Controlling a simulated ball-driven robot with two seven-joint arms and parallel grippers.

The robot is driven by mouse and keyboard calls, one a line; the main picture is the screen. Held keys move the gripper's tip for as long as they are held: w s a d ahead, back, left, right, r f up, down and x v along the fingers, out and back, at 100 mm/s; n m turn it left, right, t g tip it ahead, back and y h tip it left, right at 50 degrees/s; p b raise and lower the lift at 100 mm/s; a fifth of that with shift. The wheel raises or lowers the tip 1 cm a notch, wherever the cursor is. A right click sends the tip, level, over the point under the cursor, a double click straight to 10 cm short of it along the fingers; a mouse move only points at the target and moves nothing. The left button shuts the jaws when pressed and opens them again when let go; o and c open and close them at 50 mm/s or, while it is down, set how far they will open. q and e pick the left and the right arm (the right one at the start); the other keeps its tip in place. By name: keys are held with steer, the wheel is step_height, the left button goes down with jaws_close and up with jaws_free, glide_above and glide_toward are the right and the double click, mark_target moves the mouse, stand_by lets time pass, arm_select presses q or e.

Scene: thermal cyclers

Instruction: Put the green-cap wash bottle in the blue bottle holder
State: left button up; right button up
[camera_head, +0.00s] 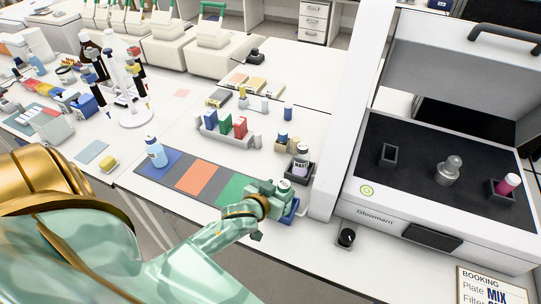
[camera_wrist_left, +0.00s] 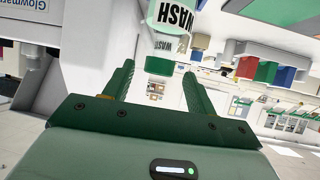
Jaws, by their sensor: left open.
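My left gripper (camera_head: 279,190) is over the right end of the colored mat, near the blue bottle holder (camera_head: 291,213). Its fingers (camera_wrist_left: 158,72) are open in the left wrist view. The green-cap wash bottle (camera_wrist_left: 172,18) shows just beyond them, its green cap (camera_wrist_left: 158,65) between the two fingertips in the picture, with a gap on each side. In the head view my gripper hides most of the bottle and part of the holder. I cannot tell whether the bottle stands in the holder. My right gripper is not in view.
A dark holder with a white bottle (camera_head: 301,156) stands just behind my gripper. A blue-capped bottle (camera_head: 155,152) stands at the mat's left end. A rack with colored boxes (camera_head: 228,134) is behind the mat. A large white machine (camera_head: 430,215) stands at the right.

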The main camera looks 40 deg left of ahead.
arm_select(q)
steer(key=v, duration=0.6)
stand_by(1.5)
